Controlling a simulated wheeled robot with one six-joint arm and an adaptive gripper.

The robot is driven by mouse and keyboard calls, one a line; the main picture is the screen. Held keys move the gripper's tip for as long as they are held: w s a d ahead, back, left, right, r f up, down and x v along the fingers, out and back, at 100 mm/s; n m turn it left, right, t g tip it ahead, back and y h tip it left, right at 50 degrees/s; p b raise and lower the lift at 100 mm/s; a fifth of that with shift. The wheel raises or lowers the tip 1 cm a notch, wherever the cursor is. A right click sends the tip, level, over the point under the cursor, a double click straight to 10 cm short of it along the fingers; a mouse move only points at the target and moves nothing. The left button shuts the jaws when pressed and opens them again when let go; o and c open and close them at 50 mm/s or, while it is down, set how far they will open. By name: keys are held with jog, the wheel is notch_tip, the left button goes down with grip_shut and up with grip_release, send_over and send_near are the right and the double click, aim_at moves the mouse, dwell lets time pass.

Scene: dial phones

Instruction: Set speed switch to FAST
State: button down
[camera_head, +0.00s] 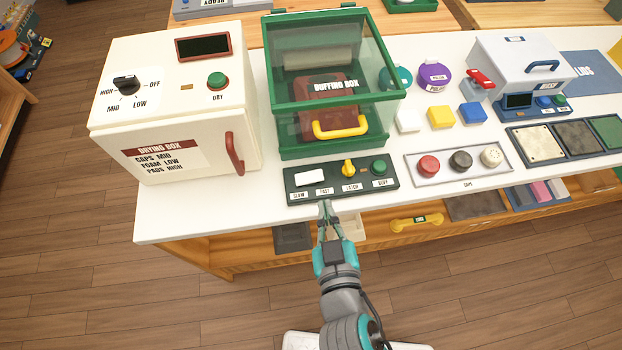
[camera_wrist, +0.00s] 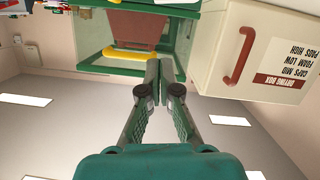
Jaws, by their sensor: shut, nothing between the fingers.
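The white speed switch (camera_head: 311,177) sits on the dark green control panel (camera_head: 337,186) at the front of the buffing box (camera_head: 325,95). The labels SLOW and FAST are printed below it, SLOW left and FAST right. I cannot tell which side it is set to. My gripper (camera_head: 325,206) is shut and empty, with its tips at the panel's front edge just below the FAST label. Whether the tips touch the panel is unclear. In the wrist view the shut fingertips (camera_wrist: 166,68) point at the box, and the switch cannot be made out.
A yellow latch knob (camera_head: 348,168) and a green BUFF button (camera_head: 379,167) share the panel. The drying box (camera_head: 180,105) stands left. A tray of caps (camera_head: 459,163) lies right. The table's front edge (camera_head: 215,231) is near my gripper.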

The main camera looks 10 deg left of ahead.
jog(key=shift+a+r, duration=0.35)
jog(key=shift+a, duration=0.15)
send_over(317, 187)
jog(key=shift+a+f, duration=0.15)
jog(key=shift+f, duration=0.45)
jog(key=shift+a+f, duration=0.15)
jog(key=shift+f, duration=0.45)
jog(key=f, duration=0.3)
jog(key=shift+s+d+f, duration=0.1)
jog(key=shift+d, duration=0.15)
jog(key=shift+d+f, duration=0.1)
jog(key=shift+f, duration=0.3)
